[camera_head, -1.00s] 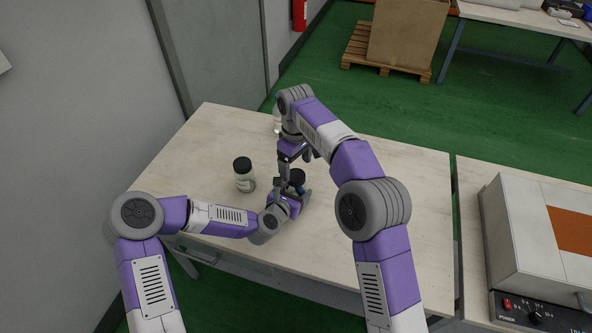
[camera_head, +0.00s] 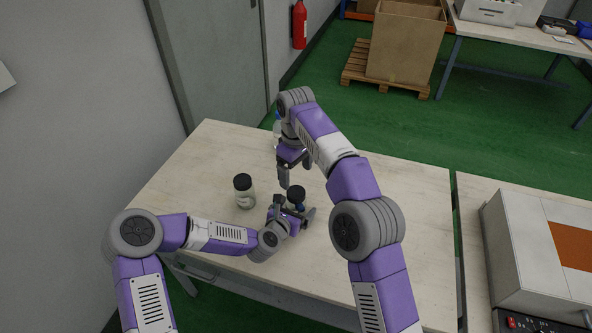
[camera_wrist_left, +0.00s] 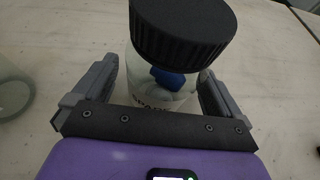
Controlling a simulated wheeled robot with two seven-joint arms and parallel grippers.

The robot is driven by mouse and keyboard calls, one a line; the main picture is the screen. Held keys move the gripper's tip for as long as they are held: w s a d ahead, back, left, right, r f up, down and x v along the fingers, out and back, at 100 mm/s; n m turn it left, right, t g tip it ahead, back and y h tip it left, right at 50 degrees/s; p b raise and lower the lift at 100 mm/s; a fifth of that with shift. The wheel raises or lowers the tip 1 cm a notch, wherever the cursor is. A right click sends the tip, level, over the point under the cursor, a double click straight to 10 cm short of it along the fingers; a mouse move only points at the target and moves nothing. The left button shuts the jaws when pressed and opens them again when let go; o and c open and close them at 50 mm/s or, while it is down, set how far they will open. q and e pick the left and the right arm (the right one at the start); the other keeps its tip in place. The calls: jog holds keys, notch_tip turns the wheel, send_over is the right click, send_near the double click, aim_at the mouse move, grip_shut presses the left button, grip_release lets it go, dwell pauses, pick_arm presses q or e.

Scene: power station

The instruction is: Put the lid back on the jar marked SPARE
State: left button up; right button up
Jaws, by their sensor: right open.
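The jar marked SPARE (camera_wrist_left: 160,97) is a clear jar with part of its lettering and something blue showing in the left wrist view. My left gripper (camera_head: 291,212) has its fingers around the jar's sides, and they look closed on it. The black ribbed lid (camera_wrist_left: 180,35) sits over the jar's mouth, also seen in the head view (camera_head: 296,192). In the left wrist view it looks a little off to the right and tilted; I cannot tell whether it is fully seated. My right gripper (camera_head: 293,176) is open and empty, just above and behind the lid.
A second clear jar with a black lid (camera_head: 244,191) stands to the left on the table (camera_head: 390,200). A blue-capped bottle (camera_head: 277,129) stands at the back, partly behind my right arm. A grey equipment case (camera_head: 520,245) is at right. The table's right side is clear.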

pick_arm(q)
jog(key=p+v, duration=0.1)
jog(key=v, duration=0.5)
jog(key=shift+s+a+r+p, duration=0.15)
jog(key=shift+s+r+p, duration=0.05)
jog(key=shift+p, duration=0.1)
jog(key=shift+s+a+r, duration=0.15)
jog(key=shift+s, duration=0.3)
pick_arm(e)
jog(key=shift+r, duration=0.85)
